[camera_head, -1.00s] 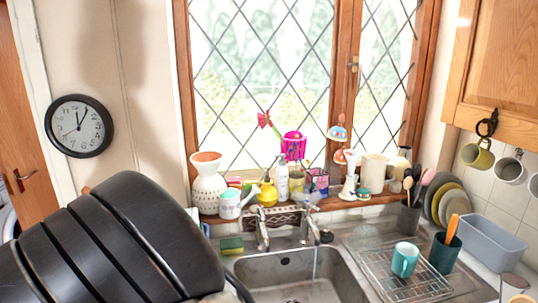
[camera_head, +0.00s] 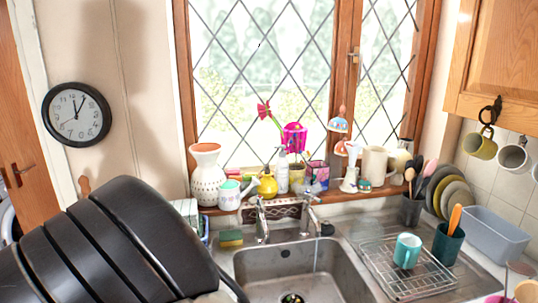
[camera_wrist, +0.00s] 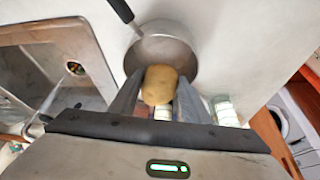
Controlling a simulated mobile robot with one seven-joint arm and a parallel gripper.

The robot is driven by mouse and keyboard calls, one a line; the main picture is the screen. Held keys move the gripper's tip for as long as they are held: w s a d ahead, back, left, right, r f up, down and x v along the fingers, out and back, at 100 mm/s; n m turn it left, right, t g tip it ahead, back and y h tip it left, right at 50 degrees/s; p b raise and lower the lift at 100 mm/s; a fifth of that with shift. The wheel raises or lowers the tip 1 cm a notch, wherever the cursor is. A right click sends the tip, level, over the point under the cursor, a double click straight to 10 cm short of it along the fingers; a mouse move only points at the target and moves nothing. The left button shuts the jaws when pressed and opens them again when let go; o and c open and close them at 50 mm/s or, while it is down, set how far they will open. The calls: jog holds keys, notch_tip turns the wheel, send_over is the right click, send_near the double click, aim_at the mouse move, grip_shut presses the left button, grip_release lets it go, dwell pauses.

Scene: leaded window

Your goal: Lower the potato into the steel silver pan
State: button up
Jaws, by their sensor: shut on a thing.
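The potato (camera_wrist: 158,86) is yellow-brown and sits between the two fingers of my gripper (camera_wrist: 161,76) in the wrist view. My gripper is shut on it. The steel silver pan (camera_wrist: 176,48) is round and shallow, with a dark handle (camera_wrist: 122,10) pointing up-left in the picture. The potato overlaps the near part of the pan in that view; I cannot tell how high it is above the pan's floor or whether it touches it. In the head view, my dark arm covers the lower left and hides the gripper, potato and pan.
The sink (camera_head: 285,268) lies beside the pan, with its drain (camera_wrist: 76,68) showing in the wrist view. A wire rack (camera_head: 415,275) with a teal mug (camera_head: 406,250) stands right of it. Pale counter (camera_wrist: 235,45) is clear right of the pan. Vases and bottles line the sill.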

jog(key=shift+f+b, duration=1.2)
jog(key=shift+f, duration=0.55)
jog(key=shift+f+b, duration=1.9)
jog(key=shift+f, duration=0.6)
dwell(0.3)
